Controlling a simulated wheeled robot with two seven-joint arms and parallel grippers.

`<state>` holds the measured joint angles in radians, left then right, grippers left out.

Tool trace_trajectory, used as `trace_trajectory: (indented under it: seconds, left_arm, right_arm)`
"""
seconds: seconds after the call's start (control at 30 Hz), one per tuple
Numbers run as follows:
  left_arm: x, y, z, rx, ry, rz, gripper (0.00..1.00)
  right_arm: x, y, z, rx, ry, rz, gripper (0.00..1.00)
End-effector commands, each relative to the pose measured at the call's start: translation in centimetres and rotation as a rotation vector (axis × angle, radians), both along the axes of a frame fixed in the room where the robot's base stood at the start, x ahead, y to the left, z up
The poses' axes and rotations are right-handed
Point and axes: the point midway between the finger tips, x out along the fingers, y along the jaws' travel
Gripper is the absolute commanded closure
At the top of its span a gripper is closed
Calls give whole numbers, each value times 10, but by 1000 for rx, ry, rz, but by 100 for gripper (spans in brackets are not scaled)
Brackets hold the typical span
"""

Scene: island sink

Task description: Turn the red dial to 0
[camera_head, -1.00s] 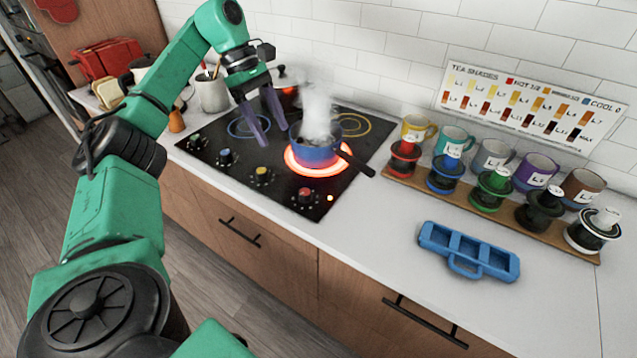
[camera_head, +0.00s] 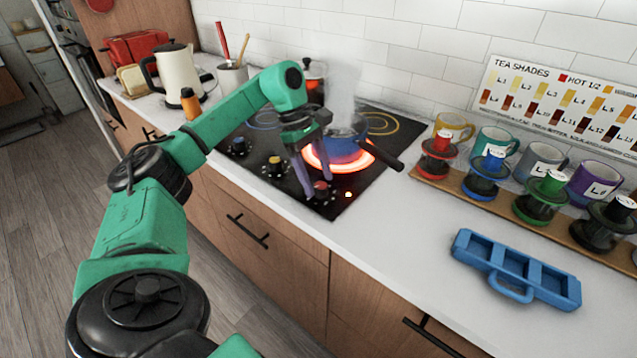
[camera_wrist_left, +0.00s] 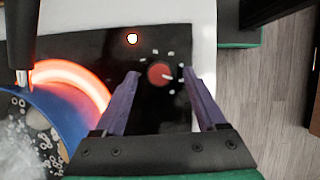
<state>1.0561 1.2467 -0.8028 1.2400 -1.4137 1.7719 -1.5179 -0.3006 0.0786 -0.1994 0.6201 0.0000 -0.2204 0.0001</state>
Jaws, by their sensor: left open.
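The red dial (camera_wrist_left: 160,74) sits on the black cooktop, with pale marks around it. In the left wrist view it lies between the two purple fingers of my left gripper (camera_wrist_left: 160,85), which is open and not visibly touching it. In the head view the red dial (camera_head: 320,186) is at the cooktop's front right corner, beside the fingertips of my left gripper (camera_head: 316,191). A small indicator light (camera_wrist_left: 132,39) glows near the dial. My right gripper is not in view.
A blue pot (camera_head: 345,147) steams on a glowing red burner (camera_head: 318,158) just behind the gripper, its black handle pointing right. A blue tray (camera_head: 515,270) lies on the counter, right of clear counter space.

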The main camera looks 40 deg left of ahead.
Motion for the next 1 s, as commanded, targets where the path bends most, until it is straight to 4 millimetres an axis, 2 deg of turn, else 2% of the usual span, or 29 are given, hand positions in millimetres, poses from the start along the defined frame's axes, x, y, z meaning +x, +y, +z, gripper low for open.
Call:
trace_trajectory:
  seconds: [0.1, 0.33, 0.47, 0.5, 0.53, 1.0]
  left_arm:
    - [0, -4, -8, 0, 0, 0, 27]
    - [0, -4, -9, -1, -1, 0, 27]
    - [0, -4, -9, -1, -1, 0, 77]
    - [0, -4, -9, -1, -1, 0, 92]
    - [0, -4, -9, -1, -1, 0, 100]
    - [0, -4, -10, -1, -1, 83, 100]
  right_arm:
    - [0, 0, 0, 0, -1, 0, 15]
    - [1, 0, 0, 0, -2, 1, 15]
    - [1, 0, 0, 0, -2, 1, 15]
    - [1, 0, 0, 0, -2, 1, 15]
    - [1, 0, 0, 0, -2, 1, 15]
    - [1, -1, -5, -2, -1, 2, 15]
